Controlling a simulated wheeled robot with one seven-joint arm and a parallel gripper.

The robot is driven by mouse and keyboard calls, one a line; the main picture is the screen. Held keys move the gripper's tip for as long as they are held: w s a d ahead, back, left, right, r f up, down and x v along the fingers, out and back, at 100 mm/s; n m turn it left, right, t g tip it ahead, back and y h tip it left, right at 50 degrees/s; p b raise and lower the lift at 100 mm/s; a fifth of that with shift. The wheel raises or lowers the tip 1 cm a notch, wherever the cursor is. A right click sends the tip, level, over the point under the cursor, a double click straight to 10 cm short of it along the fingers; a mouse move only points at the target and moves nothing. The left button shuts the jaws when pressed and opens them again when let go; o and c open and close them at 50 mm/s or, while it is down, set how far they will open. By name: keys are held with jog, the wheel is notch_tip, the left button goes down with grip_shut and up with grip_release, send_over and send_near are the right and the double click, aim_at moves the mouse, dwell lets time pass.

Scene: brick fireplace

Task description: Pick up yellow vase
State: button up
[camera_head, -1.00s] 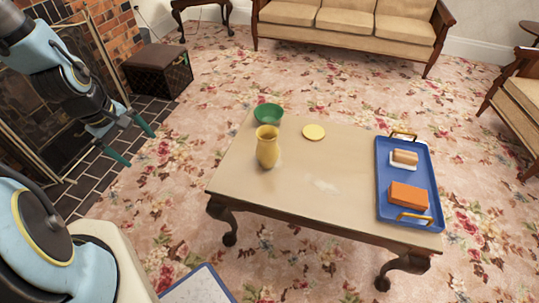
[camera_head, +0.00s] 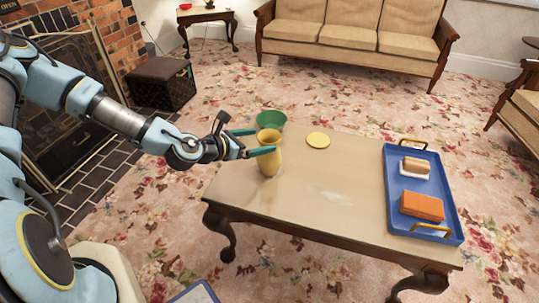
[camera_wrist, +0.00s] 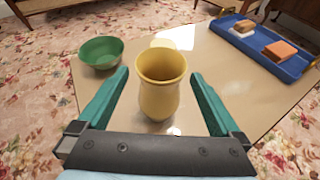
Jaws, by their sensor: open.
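The yellow vase (camera_head: 269,158) stands upright near the left end of the coffee table (camera_head: 330,190). In the wrist view the vase (camera_wrist: 160,88) is in the middle, with its open mouth toward the camera. My gripper (camera_head: 262,141) is open, at the upper part of the vase from the left. In the wrist view my gripper (camera_wrist: 158,90) has one green finger on each side of the vase, with a gap to both.
A green bowl (camera_head: 271,120) stands just behind the vase. A yellow disc (camera_head: 318,140) lies to its right. A blue tray (camera_head: 398,222) with an orange block (camera_head: 422,206) and a smaller tan block on a white base (camera_head: 415,168) fills the table's right end. The table's middle is clear.

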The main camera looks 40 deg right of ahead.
aim_at(276, 138)
jog(key=shift+p+x, duration=0.3)
jog(key=shift+x, duration=3.45)
grip_shut()
